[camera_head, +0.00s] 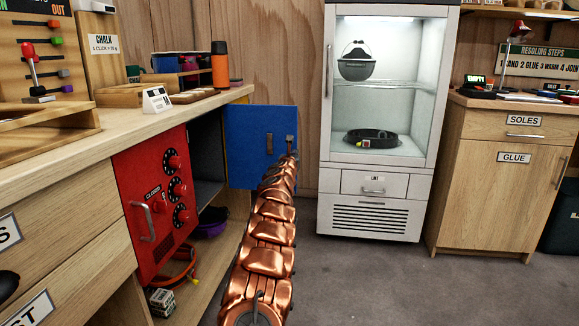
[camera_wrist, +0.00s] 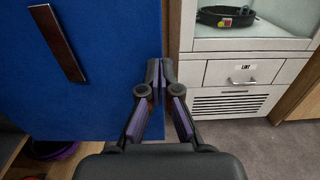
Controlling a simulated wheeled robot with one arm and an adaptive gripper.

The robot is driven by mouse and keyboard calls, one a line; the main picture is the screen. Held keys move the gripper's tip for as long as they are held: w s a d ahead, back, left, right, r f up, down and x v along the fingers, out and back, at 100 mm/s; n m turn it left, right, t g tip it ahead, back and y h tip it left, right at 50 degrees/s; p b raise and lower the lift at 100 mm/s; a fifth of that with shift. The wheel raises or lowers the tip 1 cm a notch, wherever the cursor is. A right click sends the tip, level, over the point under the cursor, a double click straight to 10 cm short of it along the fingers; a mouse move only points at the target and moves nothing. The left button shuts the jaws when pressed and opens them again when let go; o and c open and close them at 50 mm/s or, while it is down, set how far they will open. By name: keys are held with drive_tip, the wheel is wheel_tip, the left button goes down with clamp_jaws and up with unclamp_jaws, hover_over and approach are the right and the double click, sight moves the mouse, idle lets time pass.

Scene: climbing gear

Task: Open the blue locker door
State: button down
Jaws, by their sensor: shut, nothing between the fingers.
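The blue locker door (camera_head: 250,135) stands swung out from the locker, with the dark interior (camera_head: 207,150) showing to its left. Its bar handle (camera_head: 269,144) is on the face toward me. In the wrist view the blue door (camera_wrist: 100,90) fills the left half, with the handle (camera_wrist: 58,43) at upper left. My gripper (camera_wrist: 160,72) is shut and empty at the door's right edge, away from the handle. I cannot tell if it touches the door. In the head view my copper arm covers the door's lower right part.
A red door with dials (camera_head: 160,195) is left of the opening. A glass-fronted cabinet (camera_head: 375,190) stands behind and right, holding a helmet (camera_head: 356,66) and a belt (camera_head: 371,138). A wooden workbench (camera_head: 60,160) runs along the left. Grey floor (camera_head: 400,275) is clear at right.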

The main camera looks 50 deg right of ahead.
drive_tip(key=b+v, duration=0.4)
drive_tip(key=v, duration=0.9)
drive_tip(key=shift+s+a, duration=0.15)
drive_tip(key=shift+s, duration=0.05)
idle(1.3)
